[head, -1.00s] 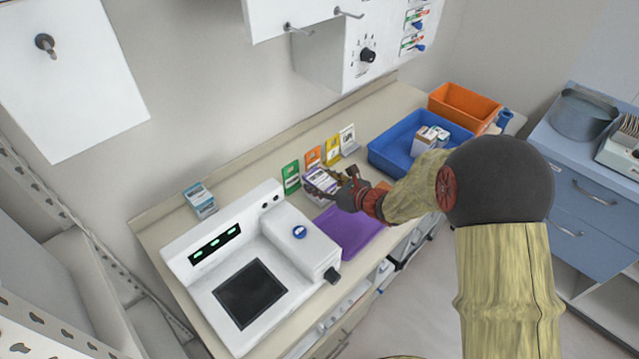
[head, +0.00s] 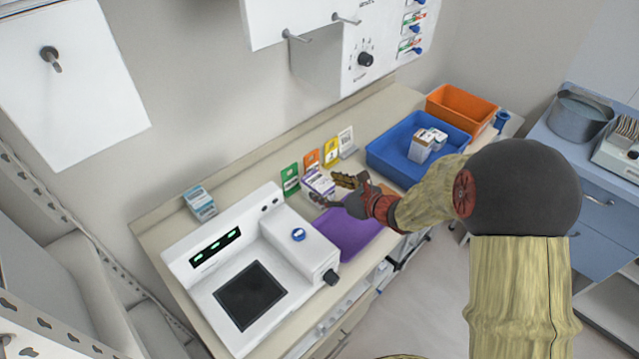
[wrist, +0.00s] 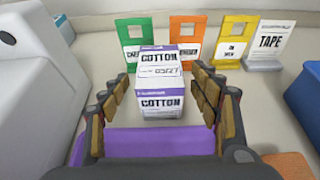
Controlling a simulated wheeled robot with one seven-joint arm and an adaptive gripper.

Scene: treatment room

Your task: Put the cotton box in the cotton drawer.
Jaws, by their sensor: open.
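The cotton box (head: 318,183), white with purple bands and "COTTON" lettering, stands upright on the counter in front of the coloured cards. In the wrist view the cotton box (wrist: 160,103) is centred ahead of my gripper (wrist: 160,88), with a finger on each side and gaps between. My gripper (head: 326,190) is open and empty, just right of the box in the head view. No drawer labelled cotton can be made out; drawer fronts (head: 326,345) show partly under the counter.
A purple mat (head: 345,232) lies before the box. A white machine (head: 250,270) stands at left, a blue tray (head: 385,160) with boxes and an orange bin (head: 462,105) at right. Green (wrist: 136,45), orange (wrist: 187,40) and yellow (wrist: 237,42) cards stand behind the box.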

